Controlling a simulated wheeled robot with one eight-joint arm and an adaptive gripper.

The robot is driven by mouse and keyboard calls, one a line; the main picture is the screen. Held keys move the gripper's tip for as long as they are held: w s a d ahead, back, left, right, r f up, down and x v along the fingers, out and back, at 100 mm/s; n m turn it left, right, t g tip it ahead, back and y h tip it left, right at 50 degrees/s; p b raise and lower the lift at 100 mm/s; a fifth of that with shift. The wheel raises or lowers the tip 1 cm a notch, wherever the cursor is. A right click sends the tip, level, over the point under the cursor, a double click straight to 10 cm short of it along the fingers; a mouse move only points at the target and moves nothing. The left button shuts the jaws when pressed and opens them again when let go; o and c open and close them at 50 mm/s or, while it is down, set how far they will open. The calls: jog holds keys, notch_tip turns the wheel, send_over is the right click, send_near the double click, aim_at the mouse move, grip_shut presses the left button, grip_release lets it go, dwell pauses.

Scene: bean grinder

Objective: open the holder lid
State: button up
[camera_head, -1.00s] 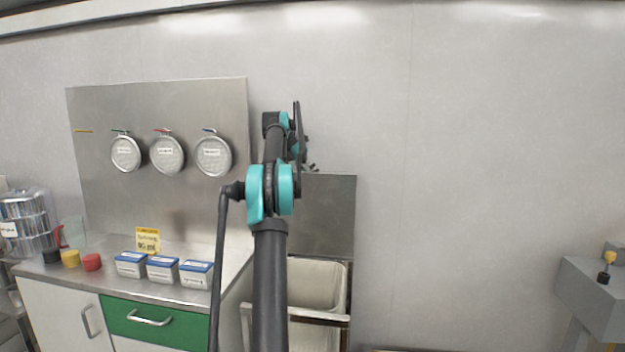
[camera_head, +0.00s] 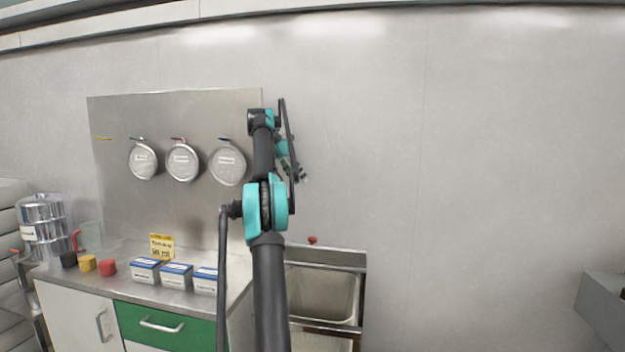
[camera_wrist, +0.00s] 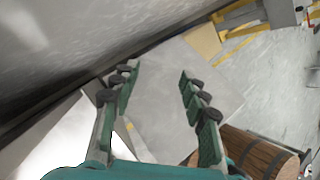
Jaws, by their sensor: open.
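A metal bin (camera_head: 322,292) with a pale inside stands right of the counter, its top open. A grey flange (camera_head: 325,257) runs along its back edge, with a small red knob (camera_head: 312,240) behind it. No upright panel shows above the bin. I cannot tell for sure which part is the holder lid. My gripper (camera_head: 301,172) is small and partly hidden behind my arm, above the bin, in front of the wall. In the wrist view my gripper (camera_wrist: 159,76) is open, with nothing between its fingers. A flat grey surface (camera_wrist: 170,105) shows beyond them.
A steel counter (camera_head: 110,270) at left holds blue-lidded boxes (camera_head: 176,275), colored jars (camera_head: 88,263) and a yellow sign (camera_head: 161,247). Round tins (camera_head: 183,163) hang on a wall panel (camera_head: 180,110). A brown wooden cylinder (camera_wrist: 258,152) lies right of my fingers.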

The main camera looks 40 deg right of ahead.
jog(key=shift+w+a, duration=0.45)
jog(key=shift+a, duration=0.35)
jog(key=shift+w+a, duration=0.45)
jog(key=shift+a, duration=0.35)
